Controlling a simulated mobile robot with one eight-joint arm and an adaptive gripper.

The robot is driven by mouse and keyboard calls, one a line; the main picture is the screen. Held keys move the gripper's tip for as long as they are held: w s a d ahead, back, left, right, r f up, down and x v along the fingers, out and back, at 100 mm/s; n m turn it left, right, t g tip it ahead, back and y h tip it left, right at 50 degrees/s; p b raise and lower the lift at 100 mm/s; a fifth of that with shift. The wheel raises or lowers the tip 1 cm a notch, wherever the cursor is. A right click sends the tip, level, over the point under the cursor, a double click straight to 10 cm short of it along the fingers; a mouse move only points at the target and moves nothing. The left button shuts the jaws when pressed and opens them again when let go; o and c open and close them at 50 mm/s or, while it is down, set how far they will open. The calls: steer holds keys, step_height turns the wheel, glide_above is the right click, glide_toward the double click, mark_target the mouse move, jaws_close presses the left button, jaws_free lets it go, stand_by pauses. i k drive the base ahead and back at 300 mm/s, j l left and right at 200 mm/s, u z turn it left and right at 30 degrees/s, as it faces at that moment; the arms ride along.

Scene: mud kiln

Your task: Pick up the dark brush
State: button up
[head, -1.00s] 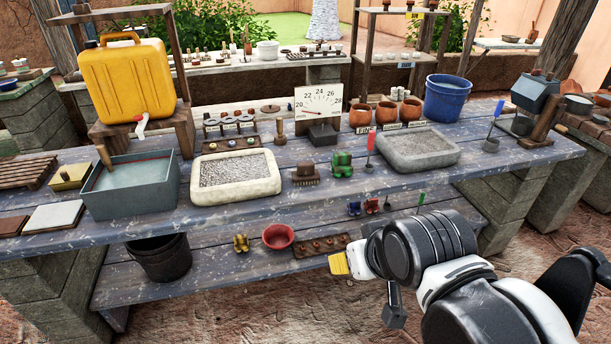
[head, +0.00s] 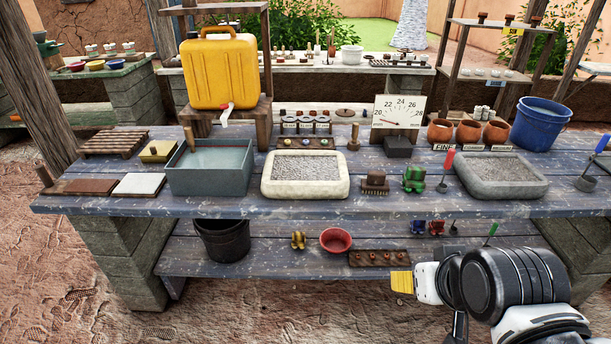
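The dark brush (head: 375,184) is a small brown block with bristles along its lower side. It stands on the upper shelf of the blue-grey bench, between the pale stone tray of gravel (head: 348,190) and a green toy (head: 414,179). My gripper (head: 403,281) is at the lower right, in front of the bench, and appears lower in the picture than the brush and apart from it. A yellow end piece shows there, but the finger opening cannot be made out.
The bench's upper shelf (head: 225,207) is crowded. A grey water basin (head: 210,180) stands left, and a second gravel tray (head: 500,189) and a blue bucket (head: 541,123) right. The lower shelf holds a black bucket (head: 221,241), a red bowl (head: 336,240) and a peg board (head: 378,259).

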mark_target(376, 181)
steer(key=i+l, duration=0.5)
steer(key=i, duration=0.15)
steer(key=i+l, duration=0.5)
steer(key=i, duration=0.15)
steer(key=j+u, duration=0.05)
